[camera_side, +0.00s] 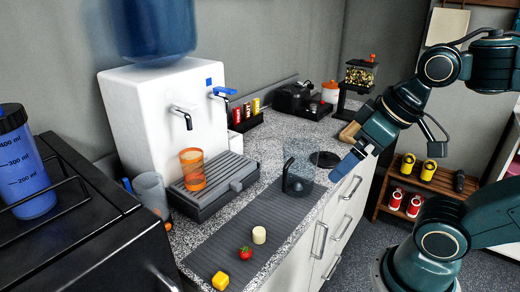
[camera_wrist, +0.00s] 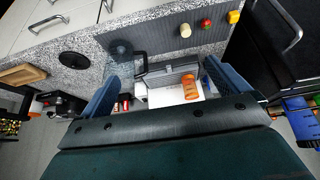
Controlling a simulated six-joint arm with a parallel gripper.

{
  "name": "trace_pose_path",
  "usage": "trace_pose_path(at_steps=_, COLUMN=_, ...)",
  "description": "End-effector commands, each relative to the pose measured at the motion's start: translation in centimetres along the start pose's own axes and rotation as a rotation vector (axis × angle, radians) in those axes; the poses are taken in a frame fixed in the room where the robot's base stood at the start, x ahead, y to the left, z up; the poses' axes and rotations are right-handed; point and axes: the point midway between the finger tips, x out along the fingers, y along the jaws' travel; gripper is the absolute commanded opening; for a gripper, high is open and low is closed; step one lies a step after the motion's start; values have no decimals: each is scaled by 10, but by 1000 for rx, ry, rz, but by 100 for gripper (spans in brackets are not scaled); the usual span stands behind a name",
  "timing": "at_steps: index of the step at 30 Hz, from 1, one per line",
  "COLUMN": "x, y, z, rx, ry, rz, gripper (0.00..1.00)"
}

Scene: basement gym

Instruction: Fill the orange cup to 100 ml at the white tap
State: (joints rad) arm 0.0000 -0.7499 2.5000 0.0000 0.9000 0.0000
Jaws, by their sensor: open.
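The orange cup (camera_side: 192,170) is see-through and stands upright on the dark drip tray (camera_side: 217,190) of a white water dispenser (camera_side: 150,118). It sits below a dark tap spout whose lever looks pale (camera_side: 182,113); a second tap has a blue lever (camera_side: 222,92). I cannot tell the cup's water level. The cup also shows in the wrist view (camera_wrist: 189,88). My gripper (camera_side: 350,163) is open and empty, over the counter's front edge, well to the right of the cup. Its two blue fingers show in the wrist view (camera_wrist: 165,86).
A clear jug with a dark handle (camera_side: 297,180) stands between my gripper and the drip tray. A clear grey cup (camera_side: 151,192) is left of the tray.

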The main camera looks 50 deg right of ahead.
Motion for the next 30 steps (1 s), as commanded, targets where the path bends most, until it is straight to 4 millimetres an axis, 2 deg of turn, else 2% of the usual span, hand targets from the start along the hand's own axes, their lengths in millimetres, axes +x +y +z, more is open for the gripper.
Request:
trace_pose_path(at_steps=12, x=0, y=0, z=0, rx=0, ry=0, rz=0, gripper=100)
trace_pose_path(at_steps=20, x=-3, y=0, z=-11, rx=-1, ry=0, rz=0, gripper=49)
trace_pose_path(at_steps=23, x=-6, y=0, z=-26, rx=-2, ry=0, rz=1, gripper=29)
trace_pose_path(at_steps=27, x=-12, y=-2, z=-58, rx=-3, ry=-1, rz=3, gripper=2)
trace_pose_path(at_steps=30, x=-15, y=-4, z=-88, rx=-5, ry=1, rz=4, gripper=0)
